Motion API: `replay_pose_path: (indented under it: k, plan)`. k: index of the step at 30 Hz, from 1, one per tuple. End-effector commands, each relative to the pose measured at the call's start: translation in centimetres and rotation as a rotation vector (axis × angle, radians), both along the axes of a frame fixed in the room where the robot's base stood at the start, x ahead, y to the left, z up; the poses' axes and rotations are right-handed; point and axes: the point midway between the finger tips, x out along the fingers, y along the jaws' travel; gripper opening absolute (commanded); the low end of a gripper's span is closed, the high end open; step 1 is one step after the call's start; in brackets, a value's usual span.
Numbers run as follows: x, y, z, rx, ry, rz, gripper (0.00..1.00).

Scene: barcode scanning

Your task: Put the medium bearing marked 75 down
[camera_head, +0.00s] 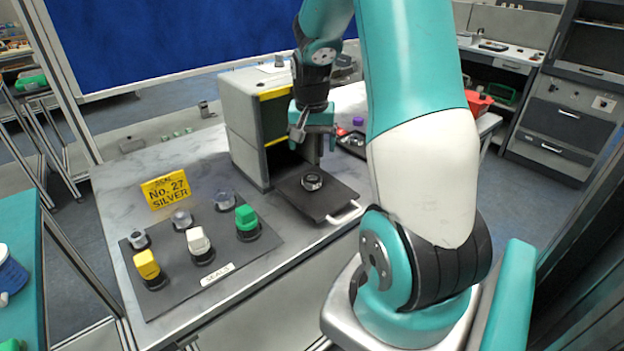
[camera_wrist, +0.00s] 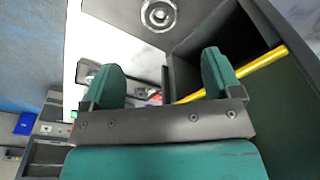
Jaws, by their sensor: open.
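The bearing (camera_head: 311,181), a dark ring with a bright metal centre, lies flat on the dark tray (camera_head: 339,199) in front of the grey cabinet. It also shows at the top of the wrist view (camera_wrist: 158,14). The number 75 cannot be read. My gripper (camera_head: 313,135) is open and empty, above and behind the bearing, close to the cabinet's open front. In the wrist view my two green fingers (camera_wrist: 160,75) stand wide apart with nothing between them, and the bearing lies clear of them.
The grey cabinet (camera_head: 240,125) with yellow edging stands close left of my gripper. The tray has a white handle (camera_head: 343,213). A dark mat (camera_head: 222,247) at left holds several yellow, white, green and clear-topped pieces. A yellow sign (camera_head: 166,189) reads "No. 27 SILVER".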

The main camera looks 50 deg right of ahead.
Motion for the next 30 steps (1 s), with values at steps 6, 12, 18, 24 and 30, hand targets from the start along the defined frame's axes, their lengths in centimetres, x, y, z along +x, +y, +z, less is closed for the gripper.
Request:
replay_pose_path:
  k: [6, 12, 18, 24, 30]
  plan:
    - [0.2, -0.3, -4.0, 0.002, 0.003, 0.001, 0.84]
    - [0.3, -0.4, -5.3, 0.001, 0.001, 0.002, 0.84]
    - [0.2, -0.2, -8.0, 0.004, 0.004, 0.002, 0.84]
    - [0.4, -0.5, -10.2, 0.002, 0.001, 0.002, 0.84]
    - [0.4, -0.5, -10.4, 0.0, -0.001, 0.002, 0.84]
